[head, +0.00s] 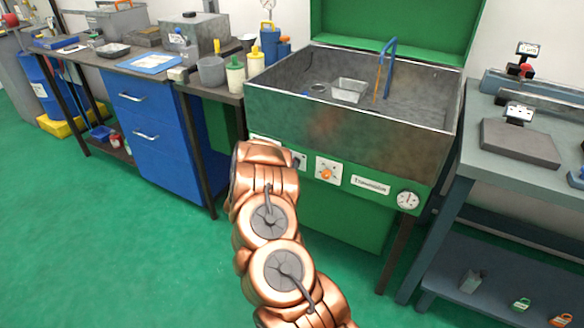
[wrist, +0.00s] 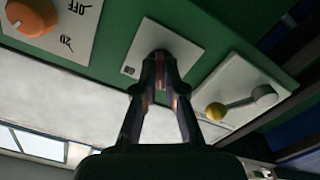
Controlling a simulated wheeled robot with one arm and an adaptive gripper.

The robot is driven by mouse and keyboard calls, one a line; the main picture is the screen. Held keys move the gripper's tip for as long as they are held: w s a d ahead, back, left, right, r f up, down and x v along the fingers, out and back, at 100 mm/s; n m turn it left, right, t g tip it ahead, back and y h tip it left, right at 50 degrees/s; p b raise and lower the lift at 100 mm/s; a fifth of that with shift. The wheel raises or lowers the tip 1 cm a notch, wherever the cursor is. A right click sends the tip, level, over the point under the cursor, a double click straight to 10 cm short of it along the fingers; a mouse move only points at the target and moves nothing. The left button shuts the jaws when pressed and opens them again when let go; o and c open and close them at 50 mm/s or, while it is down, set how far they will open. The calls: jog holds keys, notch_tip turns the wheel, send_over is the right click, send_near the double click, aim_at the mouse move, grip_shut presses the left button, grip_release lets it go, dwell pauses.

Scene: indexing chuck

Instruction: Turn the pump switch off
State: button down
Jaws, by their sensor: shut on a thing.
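A white switch plate (wrist: 183,48) sits on the green front panel of the wash tank, in the middle of the wrist view. My gripper (wrist: 160,75) reaches up to this plate, and its two fingers close together on a small dark switch at the plate's centre. The fingertips hide most of the switch, so its position cannot be read. In the head view the same plate (head: 299,160) shows only partly beside my copper-coloured arm, and my gripper is hidden behind the arm.
An orange knob (wrist: 29,17) marked OFF and 20 is left of my gripper in the wrist view. A lever with a yellow ball (wrist: 215,111) is on the right-hand plate. The tank (head: 340,110) stands above the panel; a gauge (head: 408,200) is at its right.

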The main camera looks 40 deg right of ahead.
jog(key=shift+w+a, duration=0.1)
jog(key=shift+w, duration=0.05)
jog(key=c, duration=1.5)
grip_release()
jog(key=shift+o, duration=1.2)
jog(key=v, duration=1.2)
